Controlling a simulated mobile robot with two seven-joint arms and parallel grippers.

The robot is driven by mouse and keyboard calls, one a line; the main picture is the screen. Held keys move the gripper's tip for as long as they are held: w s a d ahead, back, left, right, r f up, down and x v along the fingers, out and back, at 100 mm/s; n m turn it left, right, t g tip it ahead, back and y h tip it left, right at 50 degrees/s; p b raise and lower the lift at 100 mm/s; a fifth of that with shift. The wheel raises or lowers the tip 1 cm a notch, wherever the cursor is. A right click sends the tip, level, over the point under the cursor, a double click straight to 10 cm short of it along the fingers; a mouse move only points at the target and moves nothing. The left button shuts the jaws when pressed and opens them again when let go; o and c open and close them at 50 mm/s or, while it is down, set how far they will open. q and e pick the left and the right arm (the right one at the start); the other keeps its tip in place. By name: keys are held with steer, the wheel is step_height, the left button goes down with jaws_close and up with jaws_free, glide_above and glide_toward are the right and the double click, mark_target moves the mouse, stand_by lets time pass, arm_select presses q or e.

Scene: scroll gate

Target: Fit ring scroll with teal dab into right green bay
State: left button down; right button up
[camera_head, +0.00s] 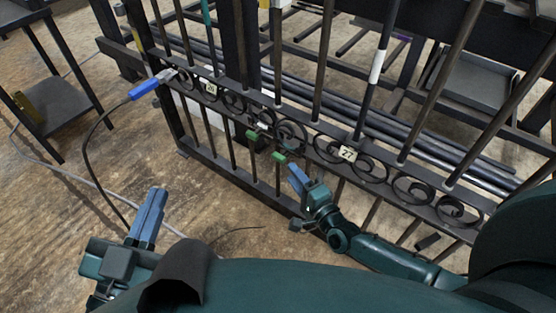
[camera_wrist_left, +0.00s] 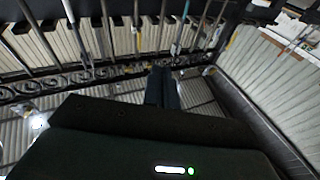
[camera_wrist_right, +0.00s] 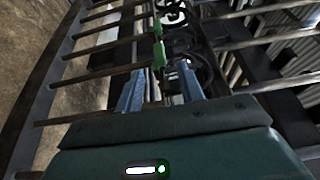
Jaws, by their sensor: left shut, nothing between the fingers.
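The gate's scroll band (camera_head: 290,135) runs diagonally across the head view, with several dark curled scrolls in it. Two green pieces, an upper-left one (camera_head: 254,135) and a lower-right one (camera_head: 278,156), sit at its lower edge near the middle. My right gripper (camera_head: 297,176) is just below and right of them. In the right wrist view its blue fingers (camera_wrist_right: 160,82) stand apart, with the green pieces (camera_wrist_right: 158,50) ahead of them. I see no piece clearly held there. My left gripper (camera_head: 153,208) is shut and empty at lower left, away from the gate. I cannot make out a teal dab on any scroll.
A blue-handled clamp (camera_head: 148,87) with a black cable grips the gate's left end. A dark table (camera_head: 50,105) stands at upper left. Floor between table and gate is mostly clear.

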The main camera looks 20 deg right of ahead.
mark_target(283, 163)
steer(key=b+x, duration=0.2)
steer(key=x, duration=0.4)
steer(key=shift+w+a+f, duration=0.1)
steer(key=shift+w+a, duration=0.05)
steer(key=shift+w, duration=0.15)
steer(key=shift+w+a, duration=0.2)
steer(key=shift+w, duration=0.4)
arm_select(q)
steer(key=shift+w+r+m+t+h, duration=0.25)
steer(key=shift+r+h, duration=0.1)
steer(key=shift+r, duration=0.1)
steer(key=shift+w+r+m+t+h, duration=0.15)
steer(key=shift+r+t+h, duration=0.1)
steer(key=shift+r+h, duration=0.15)
arm_select(e)
steer(key=shift+w, duration=0.15)
arm_select(q)
steer(key=shift+y, duration=0.25)
arm_select(e)
jaws_close()
arm_select(q)
steer(key=shift+f, duration=0.1)
